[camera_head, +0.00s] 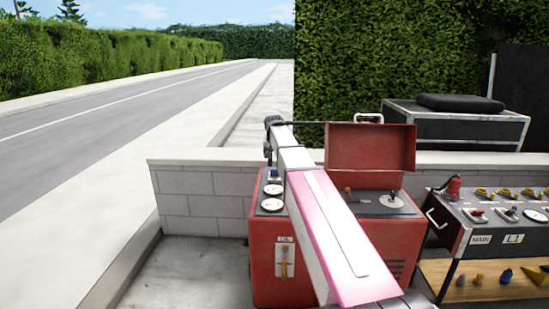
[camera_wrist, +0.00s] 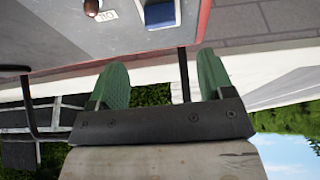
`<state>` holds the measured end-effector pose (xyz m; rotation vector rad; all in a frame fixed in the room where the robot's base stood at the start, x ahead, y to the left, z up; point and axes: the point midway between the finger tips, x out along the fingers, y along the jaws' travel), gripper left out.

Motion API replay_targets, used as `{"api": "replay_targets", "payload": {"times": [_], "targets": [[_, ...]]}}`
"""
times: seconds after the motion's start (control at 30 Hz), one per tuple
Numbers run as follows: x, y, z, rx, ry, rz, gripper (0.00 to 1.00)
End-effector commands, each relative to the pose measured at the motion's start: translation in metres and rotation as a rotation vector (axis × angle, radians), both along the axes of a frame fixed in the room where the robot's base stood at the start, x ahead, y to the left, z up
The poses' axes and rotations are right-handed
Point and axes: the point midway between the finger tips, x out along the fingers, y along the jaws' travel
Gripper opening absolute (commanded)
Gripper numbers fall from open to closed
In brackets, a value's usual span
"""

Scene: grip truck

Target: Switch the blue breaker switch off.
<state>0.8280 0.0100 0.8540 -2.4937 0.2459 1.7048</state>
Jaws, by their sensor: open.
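The blue breaker switch (camera_wrist: 160,14) is on the grey top panel at the upper edge of the wrist view, partly cut off. In the head view, a small blue patch, likely this switch (camera_head: 273,175), shows on the left part of the red machine (camera_head: 265,250), above two round gauges. My gripper (camera_wrist: 161,80) is open and empty, with its two green fingertips apart. The wrist view looks upside down. In the head view, my gripper (camera_head: 268,150) is small and dark, just above the blue patch and apparently apart from it.
The red machine's open lid (camera_head: 370,146) stands up right of my arm. A control box marked L1 (camera_head: 500,232) stands at the right. A low block wall (camera_head: 200,195) runs behind. A black case (camera_head: 455,130) is at the back. Open space lies above the machine's left part.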

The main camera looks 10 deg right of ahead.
Motion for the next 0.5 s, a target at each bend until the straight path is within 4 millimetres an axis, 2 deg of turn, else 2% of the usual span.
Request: {"api": "replay_targets", "payload": {"times": [0.17,0.27,0.5], "targets": [[0.002,0.000,0.000,0.001,0.004,0.000,0.74],[0.012,-0.001,0.000,0.009,0.049,-0.003,0.74],[0.042,-0.007,0.006,0.054,0.279,-0.003,0.74]]}}
